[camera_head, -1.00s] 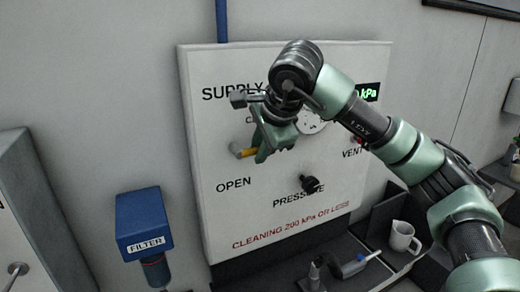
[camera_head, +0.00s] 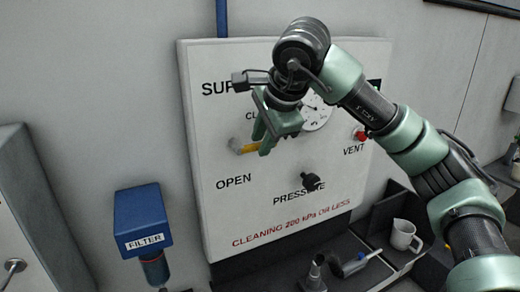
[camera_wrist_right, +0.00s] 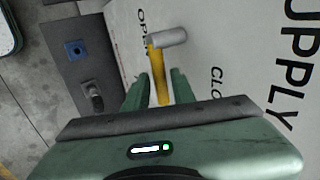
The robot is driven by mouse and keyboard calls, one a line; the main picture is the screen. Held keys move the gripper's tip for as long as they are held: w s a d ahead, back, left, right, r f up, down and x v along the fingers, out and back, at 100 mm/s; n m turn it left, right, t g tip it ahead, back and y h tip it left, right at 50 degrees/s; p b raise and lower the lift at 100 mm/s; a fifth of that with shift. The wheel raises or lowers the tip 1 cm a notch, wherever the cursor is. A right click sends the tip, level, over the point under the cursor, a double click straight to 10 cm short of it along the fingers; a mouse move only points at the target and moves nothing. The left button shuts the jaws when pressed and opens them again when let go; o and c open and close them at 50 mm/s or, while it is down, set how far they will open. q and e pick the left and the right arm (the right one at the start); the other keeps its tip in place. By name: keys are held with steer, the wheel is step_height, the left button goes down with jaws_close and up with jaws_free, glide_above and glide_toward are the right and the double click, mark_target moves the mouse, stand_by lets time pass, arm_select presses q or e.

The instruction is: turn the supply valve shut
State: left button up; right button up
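The supply valve's yellow lever (camera_head: 248,148) juts from its grey hub (camera_head: 234,143) on the white panel, between the OPEN label below and the partly hidden CLOSED label above. My right gripper (camera_head: 266,146) is at the lever's free end, in front of the panel. In the right wrist view the yellow lever (camera_wrist_right: 158,75) runs from the hub (camera_wrist_right: 168,38) in between my two green fingers (camera_wrist_right: 160,88). The fingers stand apart on either side of it, with narrow gaps showing. The lever's near end is hidden by the gripper body. My left gripper is not in view.
The panel (camera_head: 215,220) also carries a black pressure knob (camera_head: 311,182), a red vent button (camera_head: 361,134) and a gauge (camera_head: 316,112). A blue filter (camera_head: 143,215) is at lower left.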

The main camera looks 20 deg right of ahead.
steer(key=b+v, duration=0.1)
steer(key=v, duration=0.4)
steer(key=shift+a, duration=0.1)
stand_by(0.3)
